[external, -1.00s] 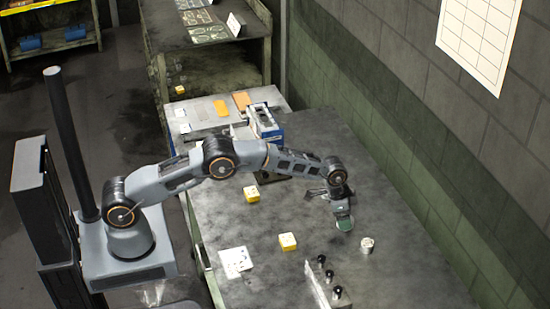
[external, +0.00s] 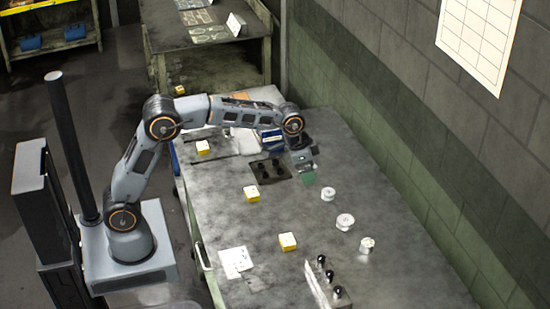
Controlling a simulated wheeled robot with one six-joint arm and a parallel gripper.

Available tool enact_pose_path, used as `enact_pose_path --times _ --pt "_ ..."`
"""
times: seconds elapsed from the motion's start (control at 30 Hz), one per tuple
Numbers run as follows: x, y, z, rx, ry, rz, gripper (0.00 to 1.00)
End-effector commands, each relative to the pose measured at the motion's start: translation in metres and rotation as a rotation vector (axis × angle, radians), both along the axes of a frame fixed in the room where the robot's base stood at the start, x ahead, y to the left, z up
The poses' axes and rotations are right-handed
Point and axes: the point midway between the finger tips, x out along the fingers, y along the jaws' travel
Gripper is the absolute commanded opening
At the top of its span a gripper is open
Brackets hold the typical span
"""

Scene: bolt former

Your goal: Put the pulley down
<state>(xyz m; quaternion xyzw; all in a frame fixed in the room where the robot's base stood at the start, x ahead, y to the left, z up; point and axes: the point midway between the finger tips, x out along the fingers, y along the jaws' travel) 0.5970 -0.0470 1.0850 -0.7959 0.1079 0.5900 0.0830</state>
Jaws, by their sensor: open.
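Three pale round metal parts stand apart in a slanting row on the grey workbench (external: 300,245). The far one (external: 328,194) is small, the middle one (external: 345,221) is the widest and looks like the pulley, and the near one (external: 367,245) looks like a short cylinder. I cannot tell for sure which is the pulley. My gripper (external: 307,174) is open, beyond and left of the far part, apart from all three. A small green piece shows at its lower end. Its fingertips are too small to make out clearly, and I see no part held between them.
A knobbed metal block (external: 325,282) is at the front. The bench's right side is clear.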

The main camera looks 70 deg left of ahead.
Motion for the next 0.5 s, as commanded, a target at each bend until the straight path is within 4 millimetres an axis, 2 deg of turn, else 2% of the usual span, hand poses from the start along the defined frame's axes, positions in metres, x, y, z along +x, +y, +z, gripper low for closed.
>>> enact_pose_path --times 0.03,0.1,0.2,0.4,0.5 --pt "-0.028 0.007 0.017 -0.001 -0.011 0.025 0.84" --pt "-0.065 0.015 0.030 -0.002 -0.018 0.062 0.84" --pt "-0.120 0.025 0.040 -0.006 -0.030 0.115 0.84" --pt "-0.214 0.039 0.032 -0.010 -0.050 0.201 0.84" --pt "-0.247 0.043 0.021 -0.013 -0.056 0.232 0.84"
